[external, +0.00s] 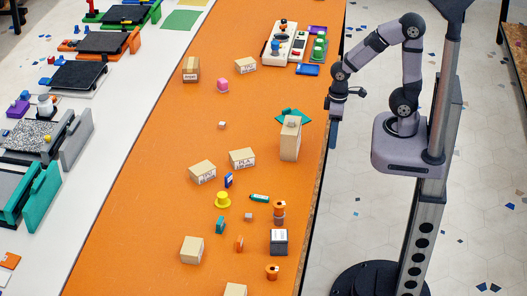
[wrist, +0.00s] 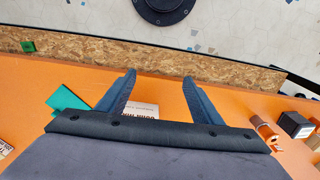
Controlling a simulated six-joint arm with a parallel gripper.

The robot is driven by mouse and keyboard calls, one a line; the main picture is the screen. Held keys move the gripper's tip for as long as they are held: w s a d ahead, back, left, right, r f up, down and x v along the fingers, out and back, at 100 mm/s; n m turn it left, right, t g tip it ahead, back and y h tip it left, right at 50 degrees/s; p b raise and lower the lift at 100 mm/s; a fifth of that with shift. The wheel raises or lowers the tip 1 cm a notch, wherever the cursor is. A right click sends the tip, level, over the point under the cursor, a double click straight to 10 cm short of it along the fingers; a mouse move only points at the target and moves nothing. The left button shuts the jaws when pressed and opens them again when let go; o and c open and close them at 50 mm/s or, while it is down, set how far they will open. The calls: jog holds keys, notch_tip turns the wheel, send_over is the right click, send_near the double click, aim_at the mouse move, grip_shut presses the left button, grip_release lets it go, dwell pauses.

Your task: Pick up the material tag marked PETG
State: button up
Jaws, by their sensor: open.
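I cannot read PETG on anything in either view. Small upright pieces that could be tags stand on the orange table: a blue one with a pale mark (external: 228,180), a teal one (external: 220,225) and an orange one (external: 239,243). Their lettering is too small to read. My gripper (external: 334,122) hangs at the table's right edge, well away from these pieces. In the wrist view my gripper (wrist: 159,76) is open, its two dark fingers apart with nothing between the tips. A box with printed text (wrist: 146,109) shows below, partly hidden by the gripper.
Labelled tan boxes (external: 242,158) are scattered over the orange table (external: 150,200). An orange spool (wrist: 265,130) and black box (wrist: 295,122) are at the wrist view's right.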

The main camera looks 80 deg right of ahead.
jog(key=w+a+n+t+y+b, duration=0.3)
jog(key=w+a+t, duration=0.2)
jog(key=w+a, duration=1.2)
jog(key=t+b, duration=0.4)
jog(key=t, duration=0.3)
send_over(222, 223)
jog(key=s+d, duration=0.2)
jog(key=d, duration=0.2)
jog(key=f, duration=0.1)
jog(key=s+a+f+h+b, duration=0.1)
jog(key=s+a+f+h, duration=0.1)
jog(key=s+a+f+h+b, duration=0.1)
jog(key=s+a+f, duration=0.1)
jog(key=f, duration=0.1)
jog(key=shift+s+a+m+h, duration=0.1)
jog(key=shift+s+m+h, duration=0.3)
jog(key=shift+s+f, duration=0.2)
jog(key=shift+s, duration=0.2)
jog(key=shift+p+x, duration=0.4)
jog(key=shift+x, duration=3.35)
jog(key=shift+r, duration=0.1)
jog(key=shift+c, duration=0.7)
jog(key=c, duration=1)
